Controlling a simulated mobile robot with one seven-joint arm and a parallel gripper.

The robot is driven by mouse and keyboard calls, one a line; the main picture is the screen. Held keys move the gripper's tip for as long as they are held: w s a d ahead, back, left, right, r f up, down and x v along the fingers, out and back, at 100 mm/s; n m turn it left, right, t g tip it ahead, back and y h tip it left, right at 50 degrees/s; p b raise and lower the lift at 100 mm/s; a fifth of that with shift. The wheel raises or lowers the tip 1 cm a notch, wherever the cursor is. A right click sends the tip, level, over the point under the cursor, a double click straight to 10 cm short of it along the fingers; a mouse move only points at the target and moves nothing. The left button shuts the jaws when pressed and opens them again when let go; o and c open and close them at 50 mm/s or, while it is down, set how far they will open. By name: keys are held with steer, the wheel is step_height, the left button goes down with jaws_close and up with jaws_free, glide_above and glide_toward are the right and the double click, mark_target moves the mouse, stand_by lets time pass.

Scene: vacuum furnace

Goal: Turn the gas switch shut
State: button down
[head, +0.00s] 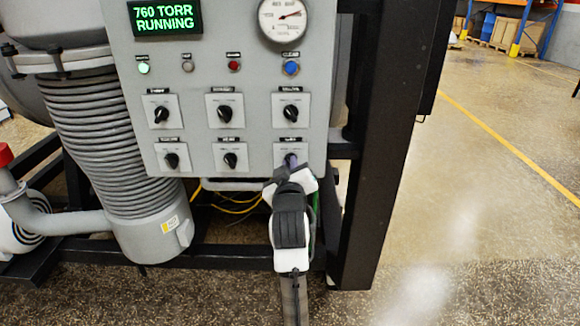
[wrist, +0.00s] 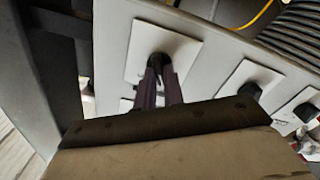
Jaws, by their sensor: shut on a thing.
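The control panel (head: 210,135) carries several black rotary switches on white square plates. My gripper (head: 290,160) is at the bottom right switch, and its fingers cover most of that knob in the head view. In the wrist view my gripper (wrist: 161,75) has its two fingertips closed around a black knob (wrist: 157,60) on a white plate (wrist: 185,50). The label above this switch is too small to read, so I cannot confirm from it that this is the gas switch. How far the knob is turned is hidden by the fingers.
Above are a green display (head: 165,19) reading 760 TORR RUNNING, a round gauge (head: 282,20), and a lit green lamp (head: 144,68). A dark frame post (head: 375,150) stands right of the panel. Other switches (head: 230,160) sit close on the left. Open floor lies at right.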

steer(key=c, duration=1.5)
jaws_free()
steer(key=shift+s, duration=0.1)
steer(key=s+p, duration=0.3)
steer(key=s, duration=0.8)
steer(key=shift+s+r, duration=0.15)
steer(key=shift+r, duration=0.1)
steer(key=shift+s+p, duration=0.1)
steer(key=shift+p, duration=0.45)
